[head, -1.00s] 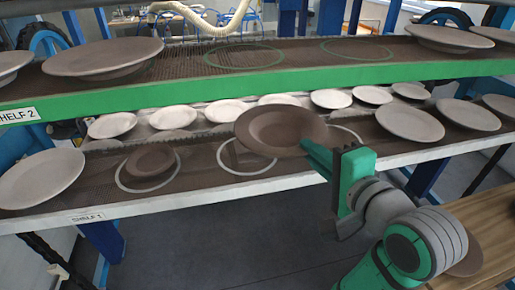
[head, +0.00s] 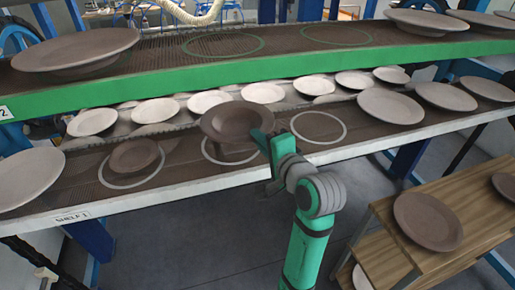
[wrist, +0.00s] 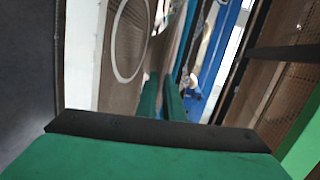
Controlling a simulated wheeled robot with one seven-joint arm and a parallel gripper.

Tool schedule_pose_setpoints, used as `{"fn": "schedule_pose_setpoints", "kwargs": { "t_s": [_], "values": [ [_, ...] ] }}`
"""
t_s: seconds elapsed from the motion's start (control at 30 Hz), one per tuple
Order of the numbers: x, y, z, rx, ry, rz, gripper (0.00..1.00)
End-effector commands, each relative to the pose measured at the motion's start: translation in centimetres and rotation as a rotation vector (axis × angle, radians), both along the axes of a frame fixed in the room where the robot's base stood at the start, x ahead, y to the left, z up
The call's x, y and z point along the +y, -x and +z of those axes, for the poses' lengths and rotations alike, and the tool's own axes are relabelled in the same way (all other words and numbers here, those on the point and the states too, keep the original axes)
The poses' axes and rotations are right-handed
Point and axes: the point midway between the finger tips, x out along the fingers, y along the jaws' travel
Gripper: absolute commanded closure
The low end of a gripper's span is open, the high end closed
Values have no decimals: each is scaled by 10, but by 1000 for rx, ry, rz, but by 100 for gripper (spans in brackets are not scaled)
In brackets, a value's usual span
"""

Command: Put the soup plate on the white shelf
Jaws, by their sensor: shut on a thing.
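My gripper (head: 264,143) is shut on the edge of a brown soup plate (head: 237,119). The plate is above the white shelf (head: 170,198), marked SHELF 1, over its middle white ring (head: 208,156). A gap seems to show between plate and shelf, but contact is hard to judge. The white shelf's edge and a white ring (wrist: 118,50) show at left.
A small brown plate (head: 134,155) sits in the left ring. The right ring (head: 318,128) is empty. Pale plates (head: 390,106) stand farther right. The green shelf (head: 180,81) overhangs behind and above. A wooden rack (head: 380,240) with plates is at lower right.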

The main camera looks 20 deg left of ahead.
Motion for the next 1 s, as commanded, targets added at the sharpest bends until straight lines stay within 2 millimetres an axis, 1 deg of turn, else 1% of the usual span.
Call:
{"fn": "schedule_pose_setpoints", "kwargs": {
  "t_s": [0.13,0.3,0.37,0.73,0.8,0.83,1.0],
  "values": [
    [6,-4,-8,-2,-2,2,100],
    [6,-4,-31,1,-2,1,100],
    [6,-4,-36,-2,-2,0,100],
    [6,-5,-39,-4,-2,0,100],
    [6,-5,-41,0,0,1,81],
    [6,-5,-41,0,0,0,73],
    [6,-5,-41,0,0,1,72]
  ]
}}
